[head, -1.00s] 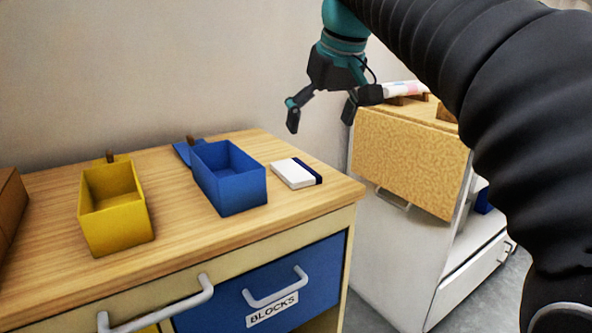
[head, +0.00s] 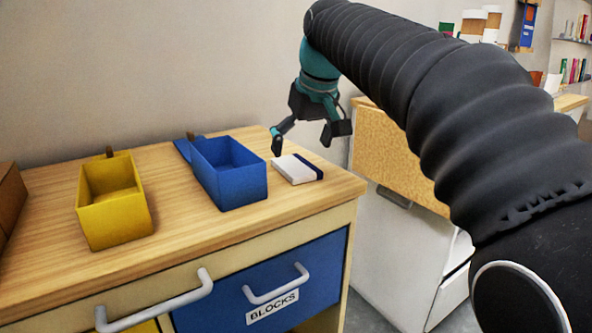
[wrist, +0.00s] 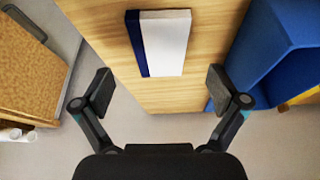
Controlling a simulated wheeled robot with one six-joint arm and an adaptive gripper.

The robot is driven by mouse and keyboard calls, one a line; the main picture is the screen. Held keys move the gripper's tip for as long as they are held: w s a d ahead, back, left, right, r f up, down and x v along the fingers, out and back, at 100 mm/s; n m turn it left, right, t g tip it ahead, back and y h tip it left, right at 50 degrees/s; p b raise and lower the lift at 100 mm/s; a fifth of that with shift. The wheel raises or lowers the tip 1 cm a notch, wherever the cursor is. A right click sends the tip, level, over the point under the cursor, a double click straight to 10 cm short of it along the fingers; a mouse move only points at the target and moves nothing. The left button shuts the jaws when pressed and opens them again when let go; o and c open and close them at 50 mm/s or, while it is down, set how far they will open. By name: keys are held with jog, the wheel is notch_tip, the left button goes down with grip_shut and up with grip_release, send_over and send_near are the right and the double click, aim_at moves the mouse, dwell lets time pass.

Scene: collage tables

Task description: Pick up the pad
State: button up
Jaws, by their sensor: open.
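The pad (head: 296,170) is a white flat block with a dark blue band along one side. It lies on the wooden table top to the right of the blue box. My gripper (head: 305,142) is open and empty, above the far side of the pad in the head view. In the wrist view the pad (wrist: 160,43) lies ahead of the fingertips, roughly centred between the two open fingers (wrist: 160,90). Nothing hides the pad in the wrist view.
The blue open box (head: 232,190) stands left of the pad, near it. A yellow open box (head: 118,218) is further left. The table's right edge lies near the pad. A cabinet with a tan speckled panel (head: 408,158) stands to the right, with a gap between.

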aim_at(296, 165)
jog(key=x, duration=0.4)
jog(key=shift+w+a+f, duration=0.15)
jog(key=shift+w+f, duration=0.05)
jog(key=c, duration=1.3)
